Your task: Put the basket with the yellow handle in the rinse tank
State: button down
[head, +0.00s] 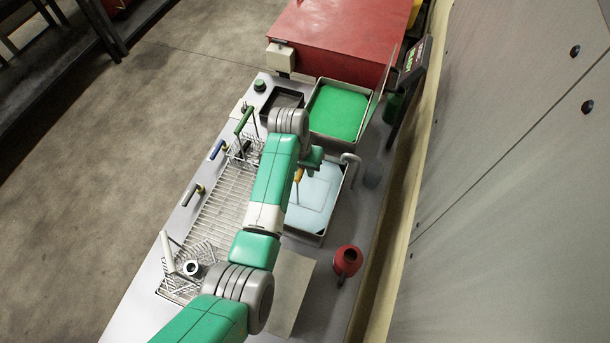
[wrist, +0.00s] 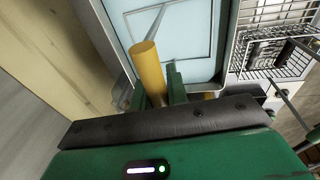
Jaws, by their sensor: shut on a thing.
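My gripper (head: 300,168) is over the pale blue tank (head: 322,227), shut on the yellow handle (head: 297,177). In the wrist view the handle (wrist: 148,68) sits between the green fingers of my gripper (wrist: 160,90). A thin grey rod runs by the handle toward the tank (wrist: 190,18). A thin rectangular outline shows in the pale blue surface below. The basket's body is not clear; I cannot tell whether it touches the tank floor. My arm hides part of the tank's left side in the head view.
A wire rack (head: 225,203) lies left of the tank, with a green-handled basket (head: 244,122) and a white-handled basket (head: 170,252). A green-filled tank (head: 338,111) is behind.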

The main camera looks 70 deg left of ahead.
jog(key=shift+f, duration=1.75)
jog(key=shift+f+b, duration=0.15)
jog(key=shift+b, duration=0.2)
jog(key=c, duration=1.4)
grip_release()
jog(key=r, duration=0.4)
jog(key=s+r+p, duration=0.1)
jog(key=r, duration=0.3)
jog(key=s+r, duration=0.1)
jog(key=r, duration=0.3)
jog(key=shift+a+p, duration=0.15)
jog(key=shift+p, duration=0.2)
